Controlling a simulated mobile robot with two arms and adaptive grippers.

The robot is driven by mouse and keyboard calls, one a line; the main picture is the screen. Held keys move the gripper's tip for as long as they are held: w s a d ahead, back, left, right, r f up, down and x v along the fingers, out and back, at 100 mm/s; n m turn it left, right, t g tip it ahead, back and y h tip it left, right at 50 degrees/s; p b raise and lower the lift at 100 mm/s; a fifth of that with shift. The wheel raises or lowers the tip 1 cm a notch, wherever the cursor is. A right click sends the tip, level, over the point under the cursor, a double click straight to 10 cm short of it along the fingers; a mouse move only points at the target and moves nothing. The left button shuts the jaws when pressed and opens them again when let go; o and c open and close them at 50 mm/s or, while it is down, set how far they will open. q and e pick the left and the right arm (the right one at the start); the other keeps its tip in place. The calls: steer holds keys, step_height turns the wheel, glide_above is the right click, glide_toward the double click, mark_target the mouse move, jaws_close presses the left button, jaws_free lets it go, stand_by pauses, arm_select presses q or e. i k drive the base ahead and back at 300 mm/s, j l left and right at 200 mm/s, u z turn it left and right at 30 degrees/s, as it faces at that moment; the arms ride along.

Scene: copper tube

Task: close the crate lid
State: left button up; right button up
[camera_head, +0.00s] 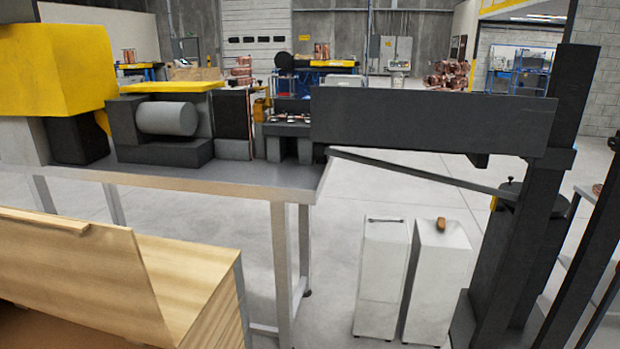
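A light wooden crate (205,285) stands at the lower left of the head view, cut off by the left and bottom picture edges. Its lid (80,265) appears raised, a tilted wooden panel with a wooden strip (40,219) along its upper edge. A brown surface shows below the lid at the bottom left corner. The crate's near side and most of its inside are out of the picture. Neither of my grippers shows in this view.
A grey metal workbench (240,180) with a yellow and dark machine (165,120) stands just behind the crate. Two white bins (383,280) (437,280) stand on the floor to the right. A dark frame (530,220) rises at the right.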

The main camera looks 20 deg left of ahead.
mark_target(94, 274)
steer(key=i+u, duration=0.25)
steer(key=u, duration=0.2)
steer(key=i+u, duration=0.2)
steer(key=u, duration=0.2)
steer(key=i+l+u, duration=0.2)
steer(key=u, duration=0.25)
steer(key=i+l+u, duration=0.2)
steer(key=u, duration=0.2)
steer(key=i+l+u, duration=0.15)
steer(key=l+u, duration=0.15)
steer(key=u, duration=0.15)
steer(key=i+l+u, duration=0.1)
steer(key=l+u, duration=0.3)
steer(key=i+l+u, duration=0.15)
steer(key=l+u, duration=0.25)
steer(key=i+l+u, duration=0.1)
steer(key=l+u, duration=0.3)
steer(key=l, duration=0.25)
steer(key=l+u, duration=0.45)
steer(key=i+l, duration=0.05)
steer(key=l, duration=0.05)
